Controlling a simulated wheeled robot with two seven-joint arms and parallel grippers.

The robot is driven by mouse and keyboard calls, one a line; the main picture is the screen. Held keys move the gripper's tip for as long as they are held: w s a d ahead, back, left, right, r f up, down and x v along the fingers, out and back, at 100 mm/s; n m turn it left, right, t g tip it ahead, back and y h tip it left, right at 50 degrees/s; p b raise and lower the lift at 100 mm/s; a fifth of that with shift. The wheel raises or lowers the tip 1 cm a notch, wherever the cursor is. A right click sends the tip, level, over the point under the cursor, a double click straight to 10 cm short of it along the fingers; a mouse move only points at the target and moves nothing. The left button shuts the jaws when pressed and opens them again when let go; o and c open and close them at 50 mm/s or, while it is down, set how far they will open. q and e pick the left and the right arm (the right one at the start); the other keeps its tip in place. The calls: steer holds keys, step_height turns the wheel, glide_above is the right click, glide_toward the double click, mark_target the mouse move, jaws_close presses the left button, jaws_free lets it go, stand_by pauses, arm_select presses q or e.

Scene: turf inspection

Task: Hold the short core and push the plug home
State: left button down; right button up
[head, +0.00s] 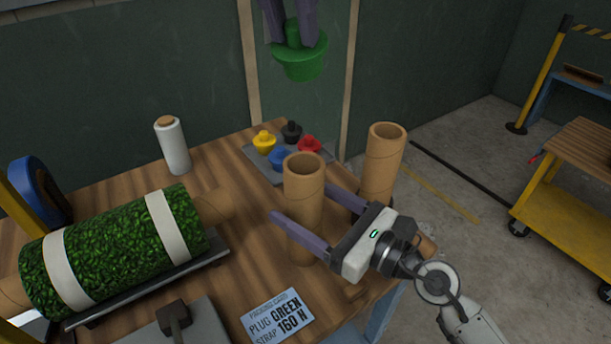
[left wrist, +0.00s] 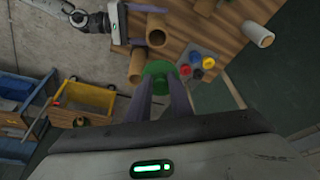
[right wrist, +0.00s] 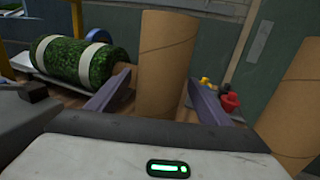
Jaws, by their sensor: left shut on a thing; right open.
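My left gripper (head: 291,30) is shut on the green plug (head: 302,62) and holds it in the air above the back of the table. The plug also shows between its fingers in the left wrist view (left wrist: 158,72). Two open-topped cardboard cores stand upright: a left core (head: 303,185) and a right core (head: 383,160). I cannot tell which is the short one. My right gripper (head: 310,205) is open, with its fingers on either side of the left core, which also shows in the right wrist view (right wrist: 166,60). The green plug is apart from both cores.
A grey mat (head: 262,165) holds yellow, black, blue and red plugs. A packing card (head: 278,316) reads "PLUG GREEN, STRAP 160 N". A turf roll (head: 110,250) with two white bands lies at left, near a white film roll (head: 172,146). A yellow cart (head: 565,220) stands at right.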

steer(key=c, duration=1.3)
arm_select(q)
steer(key=shift+s+a, duration=0.1)
steer(key=shift+f, duration=6.55)
steer(key=shift+w+d+g+y, duration=0.35)
steer(key=shift+w+g, duration=0.25)
steer(key=shift+g, duration=0.3)
steer(key=shift+w+d+g+y, duration=0.25)
steer(key=shift+w+g+y, duration=0.3)
steer(key=shift+g, duration=0.35)
steer(key=shift+f, duration=1.8)
steer(key=shift+f, duration=0.65)
arm_select(e)
steer(key=shift+r, duration=0.1)
